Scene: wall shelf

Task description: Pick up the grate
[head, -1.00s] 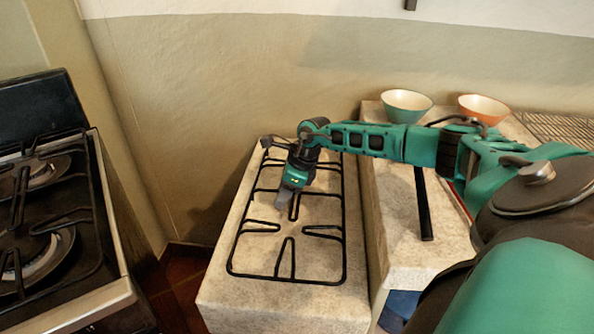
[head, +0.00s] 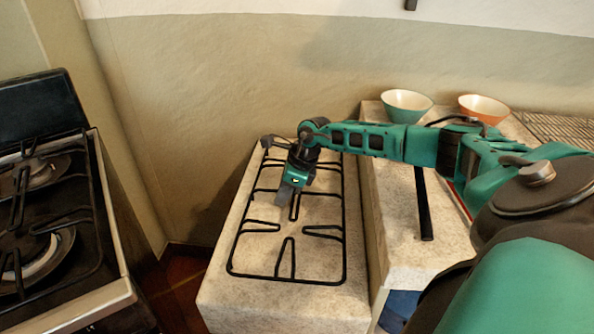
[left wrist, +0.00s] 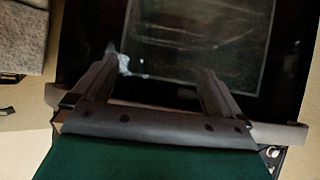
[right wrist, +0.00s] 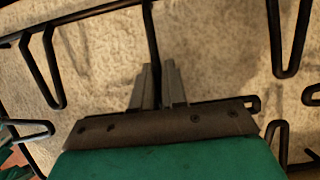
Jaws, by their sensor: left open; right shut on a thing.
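The black wire grate (head: 344,240) lies on the pale stone counter (head: 300,305) in the head view. My right gripper (head: 283,198) reaches down over the grate's middle. In the right wrist view, its two fingers (right wrist: 159,85) are closed on a thin bar of the grate (right wrist: 151,35), which runs up from between the fingertips. The grate still looks flat on the stone. My left gripper (left wrist: 155,75) shows only in the left wrist view. Its fingers are wide apart and empty, in front of a dark glass panel.
A stove (head: 75,290) with a similar grate stands at the left, across a narrow floor gap. On the right counter (head: 395,195) are a teal bowl (head: 407,108), an orange bowl (head: 482,110) and a black bar (head: 424,205). The wall rises close behind.

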